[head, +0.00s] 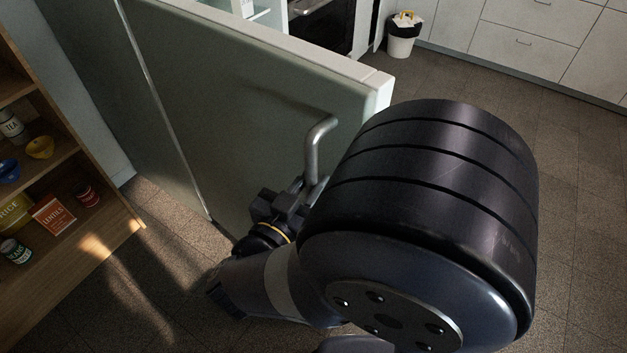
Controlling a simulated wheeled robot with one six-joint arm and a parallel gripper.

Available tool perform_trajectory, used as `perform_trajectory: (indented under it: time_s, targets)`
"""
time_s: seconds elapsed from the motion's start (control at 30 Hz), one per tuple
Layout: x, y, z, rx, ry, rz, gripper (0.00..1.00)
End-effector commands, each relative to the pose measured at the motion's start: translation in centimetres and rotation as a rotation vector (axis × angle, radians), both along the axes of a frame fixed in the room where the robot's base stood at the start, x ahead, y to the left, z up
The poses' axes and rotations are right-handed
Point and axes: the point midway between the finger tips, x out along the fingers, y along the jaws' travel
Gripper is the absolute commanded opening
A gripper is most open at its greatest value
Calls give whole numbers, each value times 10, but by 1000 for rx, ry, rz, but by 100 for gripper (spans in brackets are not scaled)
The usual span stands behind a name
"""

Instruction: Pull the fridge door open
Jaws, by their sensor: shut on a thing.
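The fridge door (225,85) is a large grey-green panel with a pale edge, seen from its outer face. It stands swung open, and part of the pale inside shows over its top edge. Its metal bar handle (317,142) sticks out near the door's free edge. My gripper (304,190) is at the lower part of the handle and shut on it. My own arm's large dark joint hides the lower right of the door, and the fingertips are only partly visible.
A wooden shelf (105,238) with cans, boxes and bowls stands at the left, close to the door. A white bin (403,45) stands at the back near white drawers (522,42). The tiled floor at the right is clear.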

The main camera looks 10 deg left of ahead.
Motion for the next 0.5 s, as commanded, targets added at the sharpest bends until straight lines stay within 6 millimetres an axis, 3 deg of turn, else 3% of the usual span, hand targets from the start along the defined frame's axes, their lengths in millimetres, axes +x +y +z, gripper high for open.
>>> perform_trajectory:
  time_s: [0.13, 0.17, 0.37, 0.5]
  targets:
    - [0, 1, 2, 3, -4, 4, 0]
    - [0, 1, 2, 3, -4, 4, 21]
    - [0, 1, 1, 2, -3, 2, 38]
    - [0, 0, 1, 2, -2, 2, 39]
